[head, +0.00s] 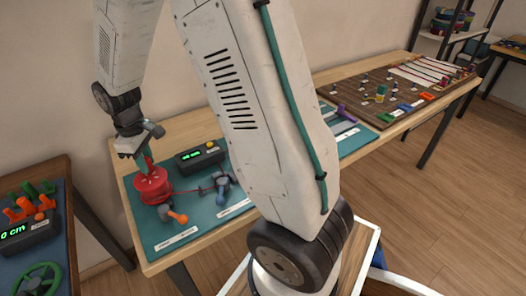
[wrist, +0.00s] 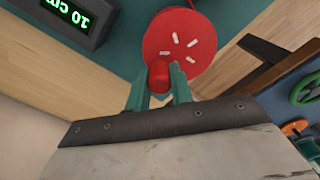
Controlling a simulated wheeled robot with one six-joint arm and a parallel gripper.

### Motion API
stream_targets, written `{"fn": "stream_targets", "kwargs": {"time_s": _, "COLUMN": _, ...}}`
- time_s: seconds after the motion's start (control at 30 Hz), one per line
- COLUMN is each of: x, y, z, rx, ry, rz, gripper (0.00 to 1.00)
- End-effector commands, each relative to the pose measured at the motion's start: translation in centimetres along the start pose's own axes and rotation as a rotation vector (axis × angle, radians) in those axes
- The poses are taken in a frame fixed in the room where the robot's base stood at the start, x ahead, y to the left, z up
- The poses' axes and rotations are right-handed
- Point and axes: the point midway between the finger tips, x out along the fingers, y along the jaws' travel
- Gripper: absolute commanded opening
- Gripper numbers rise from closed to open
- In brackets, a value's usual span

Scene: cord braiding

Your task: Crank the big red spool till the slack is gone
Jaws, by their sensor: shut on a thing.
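The big red spool (head: 152,188) stands on a teal mat (head: 152,236) at the near left of the long table. In the wrist view its red disc (wrist: 182,38) shows several white marks, and a red crank knob (wrist: 158,76) sticks out at its edge. My gripper (head: 147,160) reaches down onto the spool from above. Its two green fingers (wrist: 159,88) are shut on the crank knob, one on each side. A red cord (head: 190,191) runs from the spool to a blue-grey fitting (head: 222,185); its slack is hard to judge.
A black display box (head: 200,155) stands behind the cord; the wrist view shows its readout (wrist: 70,12) as 10 cm. An orange-handled crank (head: 176,216) is in front of the spool. A dark bench (head: 48,256) with a green wheel stands at left.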

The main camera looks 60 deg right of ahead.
Motion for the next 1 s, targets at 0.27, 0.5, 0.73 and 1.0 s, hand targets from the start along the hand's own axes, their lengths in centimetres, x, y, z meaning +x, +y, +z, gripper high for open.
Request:
{"fn": "stream_targets", "kwargs": {"time_s": 0.27, "x": 0.0, "y": -0.6, "z": 3.5, "rx": 0.0, "ry": 0.0, "rz": 0.0, "gripper": 0.0}}
{"fn": "stream_targets", "kwargs": {"time_s": 0.5, "x": 0.0, "y": -2.7, "z": 4.5, "rx": -0.001, "ry": 0.0, "rz": 0.0, "gripper": 0.0}}
{"fn": "stream_targets", "kwargs": {"time_s": 0.73, "x": 0.0, "y": -3.1, "z": 4.5, "rx": 0.0, "ry": -0.001, "rz": 0.0, "gripper": 0.0}}
{"fn": "stream_targets", "kwargs": {"time_s": 1.0, "x": 0.1, "y": -3.1, "z": 4.5, "rx": 0.0, "ry": -0.001, "rz": 0.0, "gripper": 0.0}}
